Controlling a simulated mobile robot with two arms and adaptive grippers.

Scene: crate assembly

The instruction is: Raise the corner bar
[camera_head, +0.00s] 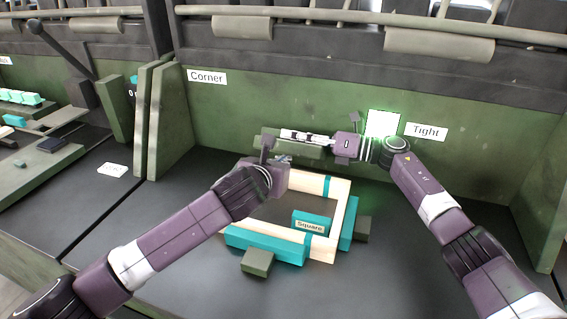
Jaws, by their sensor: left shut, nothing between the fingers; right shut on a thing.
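An olive-green bar (262,143) lies level in front of the green back panel; I take it to be the corner bar. My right gripper (291,135) reaches in from the right, its fingers pointing left along the bar. It is shut on the bar, and its fingers and wrist hide part of it. My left gripper (284,159) is just below the bar, over the back left corner of a pale wooden frame (343,206). It is shut and empty, and it hides that corner.
The frame lies on the dark bench, with teal blocks (266,244) along it, one labelled Square (310,224). A small green block (257,262) is in front. Signs read Corner (207,77) and Tight (425,131), beside a glowing pale panel (383,123). Green dividers (170,120) stand left.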

